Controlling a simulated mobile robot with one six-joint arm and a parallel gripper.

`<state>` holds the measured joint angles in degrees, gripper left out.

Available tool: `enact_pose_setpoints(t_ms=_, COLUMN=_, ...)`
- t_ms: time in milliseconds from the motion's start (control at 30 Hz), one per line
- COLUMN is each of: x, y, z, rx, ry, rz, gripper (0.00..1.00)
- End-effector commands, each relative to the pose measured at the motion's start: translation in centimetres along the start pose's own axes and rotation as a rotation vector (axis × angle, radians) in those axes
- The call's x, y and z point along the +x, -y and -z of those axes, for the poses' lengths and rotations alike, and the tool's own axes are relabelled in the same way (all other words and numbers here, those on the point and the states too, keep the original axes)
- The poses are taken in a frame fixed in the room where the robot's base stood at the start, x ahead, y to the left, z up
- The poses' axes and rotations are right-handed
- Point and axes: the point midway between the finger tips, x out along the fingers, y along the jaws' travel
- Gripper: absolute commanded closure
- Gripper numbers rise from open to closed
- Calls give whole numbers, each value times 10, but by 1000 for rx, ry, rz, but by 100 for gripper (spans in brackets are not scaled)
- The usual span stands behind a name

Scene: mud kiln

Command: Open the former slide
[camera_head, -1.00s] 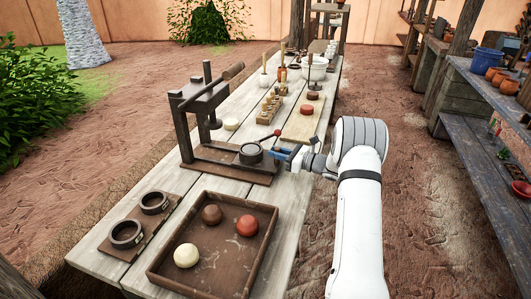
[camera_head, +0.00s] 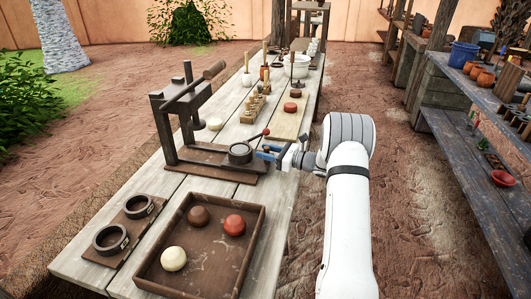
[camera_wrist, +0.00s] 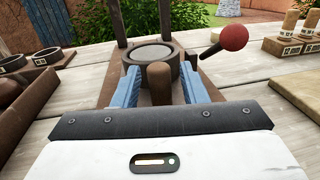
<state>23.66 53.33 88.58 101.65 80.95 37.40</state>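The press (camera_head: 170,120) stands on the table with a dark wooden base. A round former cup (camera_head: 240,152) sits on that base; it also shows in the wrist view (camera_wrist: 152,56). A short brown knob-ended handle (camera_wrist: 160,82) stands in front of the cup, on the side nearest me. My gripper (camera_head: 266,153) is at the right end of the base. In the wrist view my blue fingers (camera_wrist: 160,85) are apart, one on each side of the handle, with a narrow gap showing on both sides.
A red-ball lever (camera_wrist: 234,38) sticks up right of the cup, close to my right finger. A tray (camera_head: 196,281) with several balls and a board with two rings (camera_head: 139,206) stand nearer. Stamps (camera_head: 253,106) stand farther back.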

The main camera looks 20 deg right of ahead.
Motion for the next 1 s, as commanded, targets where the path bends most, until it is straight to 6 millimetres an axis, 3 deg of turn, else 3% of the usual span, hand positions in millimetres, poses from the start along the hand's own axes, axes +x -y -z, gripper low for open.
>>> enact_pose_setpoints(t_ms=167, x=-6, y=0, z=0, rx=-1, ry=1, rz=1, gripper=61)
enact_pose_setpoints(t_ms=600, x=-72, y=1, z=0, rx=0, ry=1, rz=2, gripper=61)
enact_pose_setpoints(t_ms=1000, x=-78, y=0, z=0, rx=0, ry=0, rz=-1, gripper=61)
